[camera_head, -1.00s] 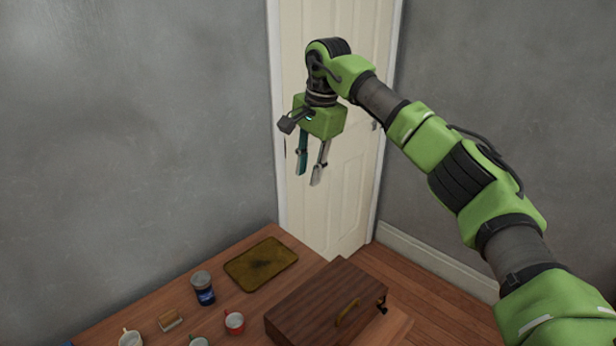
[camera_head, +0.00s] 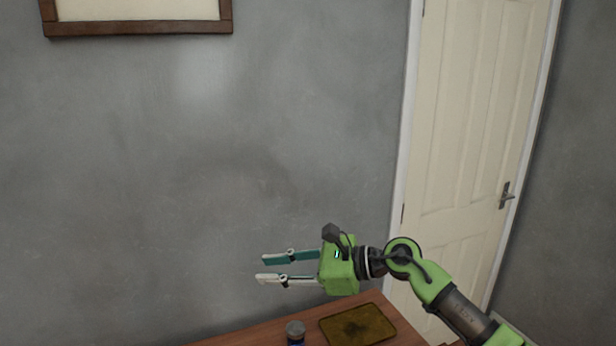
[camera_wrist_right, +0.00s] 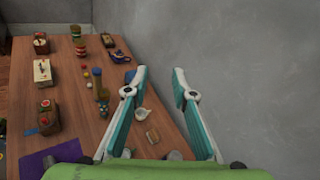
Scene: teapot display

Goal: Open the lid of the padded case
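My right gripper (camera_head: 262,270) is open and empty. In the head view it is above the far part of the wooden table (camera_head: 250,334), with its fingers pointing left. In the right wrist view the two fingers of the right gripper (camera_wrist_right: 159,73) are spread, with nothing held between them. The grey wall and the table lie beyond them. I cannot make out the padded case in either view now. My left gripper is not in view.
A dark yellow tray (camera_head: 358,324) and a grey-lidded jar (camera_head: 295,333) are on the table. A cream door (camera_head: 460,150) is to the right. The wrist view shows a white pot (camera_wrist_right: 141,114), a blue teapot (camera_wrist_right: 119,56), a purple cloth (camera_wrist_right: 37,163) and several small boxes.

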